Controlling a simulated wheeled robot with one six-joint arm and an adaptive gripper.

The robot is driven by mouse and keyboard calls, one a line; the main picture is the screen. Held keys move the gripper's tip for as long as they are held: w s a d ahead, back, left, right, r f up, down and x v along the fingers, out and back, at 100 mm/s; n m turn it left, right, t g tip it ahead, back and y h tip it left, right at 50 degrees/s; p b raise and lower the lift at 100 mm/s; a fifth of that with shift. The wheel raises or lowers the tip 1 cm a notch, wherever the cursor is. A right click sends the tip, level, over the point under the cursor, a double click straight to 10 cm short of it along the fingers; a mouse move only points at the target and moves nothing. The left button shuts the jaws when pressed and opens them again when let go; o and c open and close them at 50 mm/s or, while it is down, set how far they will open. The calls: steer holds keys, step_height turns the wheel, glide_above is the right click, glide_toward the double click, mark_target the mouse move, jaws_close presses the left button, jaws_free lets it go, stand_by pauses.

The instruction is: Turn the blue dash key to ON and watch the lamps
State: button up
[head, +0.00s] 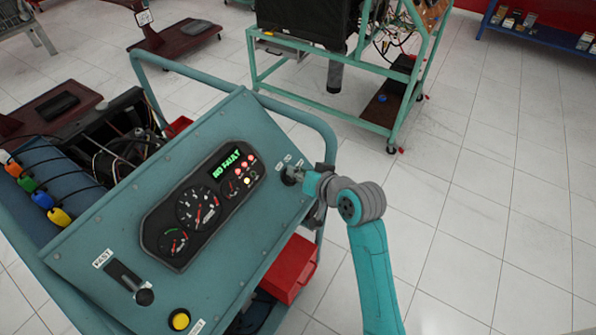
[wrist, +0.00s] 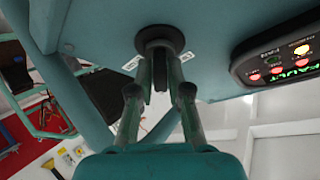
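The teal dash panel (head: 110,240) carries a gauge cluster (head: 165,240) with a green "NO FAULT" display (head: 226,165). My gripper (wrist: 160,78) is shut on the key, one finger each side; the key looks dark and is mostly hidden. Its exact angle is unclear.
A black lever (head: 130,278) and a yellow button (head: 179,319) are on the panel's lower left. A teal tube rail (head: 300,112) runs behind the panel. A red box (head: 291,268) sits below its right side. Tiled floor (head: 490,230) is clear at right.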

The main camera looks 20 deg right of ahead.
steer(key=shift+o, duration=0.7)
steer(key=v, duration=1.2)
steer(key=shift+f, duration=0.1)
